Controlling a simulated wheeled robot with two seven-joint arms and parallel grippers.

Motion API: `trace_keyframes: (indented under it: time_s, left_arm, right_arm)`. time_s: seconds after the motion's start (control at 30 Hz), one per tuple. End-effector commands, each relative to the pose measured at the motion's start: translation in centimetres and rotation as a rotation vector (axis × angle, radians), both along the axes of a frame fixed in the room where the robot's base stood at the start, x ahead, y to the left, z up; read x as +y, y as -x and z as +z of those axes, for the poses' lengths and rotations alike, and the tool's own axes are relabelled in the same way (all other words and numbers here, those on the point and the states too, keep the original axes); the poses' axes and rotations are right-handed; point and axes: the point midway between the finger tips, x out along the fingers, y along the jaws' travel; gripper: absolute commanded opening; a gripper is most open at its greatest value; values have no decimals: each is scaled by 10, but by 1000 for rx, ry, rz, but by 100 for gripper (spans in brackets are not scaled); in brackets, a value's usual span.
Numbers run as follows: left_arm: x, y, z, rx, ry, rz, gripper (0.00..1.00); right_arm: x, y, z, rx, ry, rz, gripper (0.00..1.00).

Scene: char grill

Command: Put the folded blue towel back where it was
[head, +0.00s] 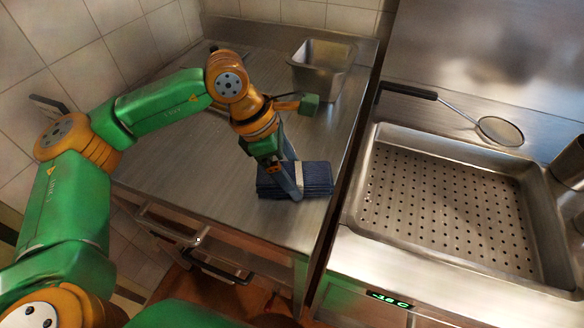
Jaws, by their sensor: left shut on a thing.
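The folded blue towel (318,179) is at the front right part of the steel counter (190,170), close to the counter's right edge. The towel's left back part is partly hidden by the gripper. My right gripper is not in view.
A steel container (322,70) stands at the counter's back right. Right of the counter is a perforated steel basin (450,205), with a black-handled skimmer (500,131) behind it. Drawers with handles (220,274) are below the counter front. The counter's left middle is clear.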

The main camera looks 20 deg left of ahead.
Motion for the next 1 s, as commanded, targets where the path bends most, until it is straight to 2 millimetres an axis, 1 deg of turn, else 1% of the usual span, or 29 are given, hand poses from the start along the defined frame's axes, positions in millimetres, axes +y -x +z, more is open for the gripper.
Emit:
trace_keyframes:
  time_s: [0.1,0.13,0.17,0.2,0.37,0.47,0.5,0.57,0.7,0.8,0.9,1.0]
  left_arm:
    - [0,0,-5,0,1,0,40]
    - [0,0,-4,0,0,0,89]
    - [0,0,-3,0,0,0,98]
    - [0,0,-3,0,0,0,100]
    - [0,0,-3,1,0,0,100]
    - [0,0,5,0,0,0,100]
    - [2,0,9,-1,3,2,100]
    - [8,2,21,-5,3,2,100]
    - [23,8,60,-5,2,2,100]
    - [32,12,85,-3,3,1,100]
    - [38,14,102,-1,2,1,100]
    - [42,16,110,0,1,-1,100]
  right_arm:
    - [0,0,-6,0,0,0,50]
    - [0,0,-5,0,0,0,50]
    - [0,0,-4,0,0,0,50]
    - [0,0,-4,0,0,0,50]
    - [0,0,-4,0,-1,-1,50]
    - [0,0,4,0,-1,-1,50]
    - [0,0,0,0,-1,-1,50]
    - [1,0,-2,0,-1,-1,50]
    - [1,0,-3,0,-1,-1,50]
    - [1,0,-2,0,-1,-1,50]
    - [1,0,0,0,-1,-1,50]
    - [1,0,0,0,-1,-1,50]
